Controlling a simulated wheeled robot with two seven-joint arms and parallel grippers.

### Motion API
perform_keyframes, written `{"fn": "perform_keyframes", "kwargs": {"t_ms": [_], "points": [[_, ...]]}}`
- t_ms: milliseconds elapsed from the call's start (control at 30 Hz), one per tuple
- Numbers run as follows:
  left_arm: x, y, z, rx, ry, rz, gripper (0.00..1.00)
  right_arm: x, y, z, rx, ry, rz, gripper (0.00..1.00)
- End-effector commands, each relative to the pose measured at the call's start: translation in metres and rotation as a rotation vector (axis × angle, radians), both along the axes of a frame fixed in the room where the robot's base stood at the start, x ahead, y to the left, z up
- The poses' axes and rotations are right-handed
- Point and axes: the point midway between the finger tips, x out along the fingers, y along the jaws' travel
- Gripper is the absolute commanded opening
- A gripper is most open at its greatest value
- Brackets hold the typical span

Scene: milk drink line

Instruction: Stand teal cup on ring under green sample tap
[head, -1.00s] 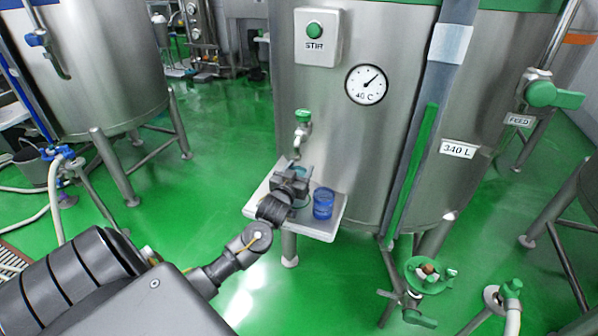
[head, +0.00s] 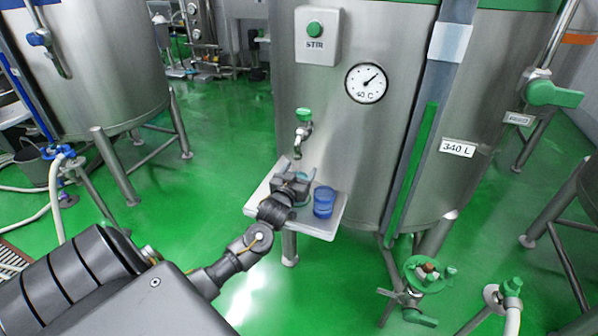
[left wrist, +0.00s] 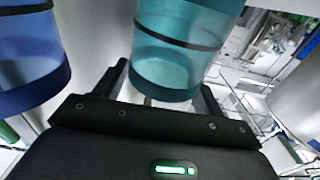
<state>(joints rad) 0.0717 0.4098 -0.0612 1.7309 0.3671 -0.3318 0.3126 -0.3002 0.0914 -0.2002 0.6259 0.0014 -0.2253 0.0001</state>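The teal cup (left wrist: 168,70) is between the two fingers of my left gripper (left wrist: 164,92), which lie close against its sides. In the head view my left gripper (head: 297,180) hides most of the teal cup (head: 304,179) over the white shelf (head: 322,229). The green sample tap (head: 304,118) is on the steel tank, its spout above and slightly behind the gripper. The ring is hidden or too small to make out. I cannot tell whether the cup touches the shelf. My right gripper is not in view.
A blue cup (head: 323,203) stands on the shelf just right of my gripper; it also shows at the left of the left wrist view (left wrist: 32,75). The tank wall (head: 345,150) is close behind. The shelf's front right part is bare.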

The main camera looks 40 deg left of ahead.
Motion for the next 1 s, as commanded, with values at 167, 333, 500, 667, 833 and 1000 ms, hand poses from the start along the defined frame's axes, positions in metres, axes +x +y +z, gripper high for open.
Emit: {"fn": "perform_keyframes", "kwargs": {"t_ms": [167, 333, 500, 667, 833, 1000], "points": [[-0.002, -0.005, -0.017, -0.005, 0.033, -0.006, 0.75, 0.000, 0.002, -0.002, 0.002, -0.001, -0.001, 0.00], [-0.002, -0.005, -0.015, -0.005, 0.034, -0.008, 0.75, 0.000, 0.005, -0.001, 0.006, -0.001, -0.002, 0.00], [-0.010, -0.009, -0.007, -0.008, 0.035, -0.010, 0.75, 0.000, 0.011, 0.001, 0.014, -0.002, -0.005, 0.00], [-0.043, -0.019, -0.004, -0.007, 0.027, -0.007, 0.75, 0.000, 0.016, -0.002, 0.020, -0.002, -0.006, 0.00], [-0.078, -0.030, -0.001, -0.006, 0.021, -0.005, 0.75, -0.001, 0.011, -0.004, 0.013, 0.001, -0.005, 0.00], [-0.102, -0.038, 0.001, -0.005, 0.018, -0.004, 0.75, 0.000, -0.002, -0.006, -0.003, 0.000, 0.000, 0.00]]}}
